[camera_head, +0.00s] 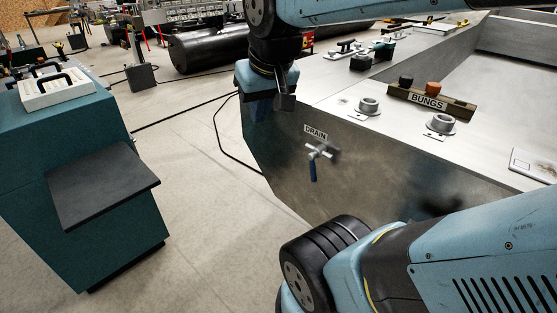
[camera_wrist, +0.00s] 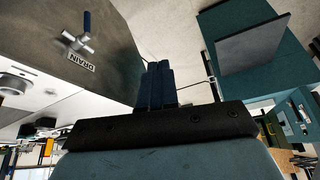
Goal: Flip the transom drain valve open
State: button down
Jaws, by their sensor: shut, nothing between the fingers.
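The drain valve (camera_head: 318,152) is on the metal transom face (camera_head: 370,185), below a white "DRAIN" label (camera_head: 316,132). Its blue lever (camera_head: 313,171) hangs down from the pale fitting. In the wrist view the picture is upside down: the valve (camera_wrist: 76,42) is at the upper left with its blue lever (camera_wrist: 87,21) pointing up. My gripper (camera_head: 285,102) is above and left of the valve in the head view, apart from it. In the wrist view my gripper's fingers (camera_wrist: 158,68) are together and empty, to the right of the valve.
A wooden block marked "BUNGS" (camera_head: 428,101) and two metal fittings (camera_head: 369,107) stand on the deck above the transom. A teal cabinet (camera_head: 75,170) with a dark side shelf (camera_head: 101,183) stands at left. Bare floor (camera_head: 195,170) lies between it and the transom.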

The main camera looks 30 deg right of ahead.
aim_at(312, 155)
jog(key=z, duration=1.4)
jog(key=k, duration=1)
jog(key=u, duration=1.15)
jog(key=i, duration=1)
